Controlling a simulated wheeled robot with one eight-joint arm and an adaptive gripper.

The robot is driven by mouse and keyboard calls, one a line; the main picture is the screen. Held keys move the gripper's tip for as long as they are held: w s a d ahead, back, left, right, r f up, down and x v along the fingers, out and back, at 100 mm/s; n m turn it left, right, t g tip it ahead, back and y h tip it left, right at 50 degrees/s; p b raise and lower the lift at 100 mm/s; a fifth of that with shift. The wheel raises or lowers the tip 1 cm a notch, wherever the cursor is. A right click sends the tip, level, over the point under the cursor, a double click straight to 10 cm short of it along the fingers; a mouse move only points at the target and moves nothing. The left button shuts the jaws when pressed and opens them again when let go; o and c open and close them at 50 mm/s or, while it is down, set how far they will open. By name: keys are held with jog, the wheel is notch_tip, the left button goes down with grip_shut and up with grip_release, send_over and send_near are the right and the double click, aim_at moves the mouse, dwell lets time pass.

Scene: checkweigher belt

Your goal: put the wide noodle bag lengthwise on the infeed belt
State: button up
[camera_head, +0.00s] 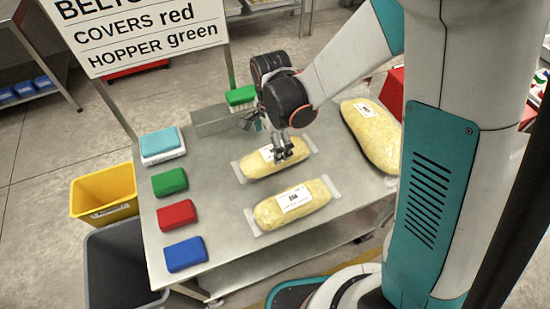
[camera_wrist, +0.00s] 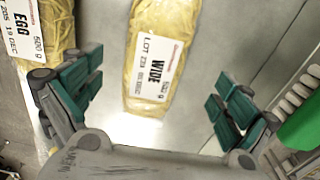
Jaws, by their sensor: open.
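The wide noodle bag (camera_wrist: 158,60) is a yellow bag with a white label reading WIDE. It lies flat on the steel table (camera_head: 215,258), and shows in the head view (camera_head: 260,164) as the farther of two similar bags. My gripper (camera_head: 282,148) is over this bag, fingers pointing down. In the wrist view my open gripper (camera_wrist: 155,98) has one finger pair on each side of the bag's near end, with gaps. Whether the fingertips are at bag height I cannot tell. I cannot make out the infeed belt in either view.
An egg noodle bag (camera_head: 310,200) lies parallel and nearer; a larger yellow bag (camera_head: 372,135) is at right. Blue (camera_head: 186,254), red (camera_head: 176,215) and green (camera_head: 170,182) blocks line the left edge. A green-topped brush (camera_head: 240,97) stands behind. Yellow (camera_head: 103,192) and grey bins stand left.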

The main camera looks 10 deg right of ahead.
jog(key=shift+s+d+f+b, duration=0.1)
jog(key=shift+d+f+b, duration=0.15)
jog(key=shift+f+b, duration=0.95)
jog(key=shift+d+f+b, duration=0.2)
jog(key=shift+f+b, duration=0.05)
jog(key=shift+f, duration=1.85)
jog(key=shift+r, duration=0.1)
jog(key=c, duration=1.6)
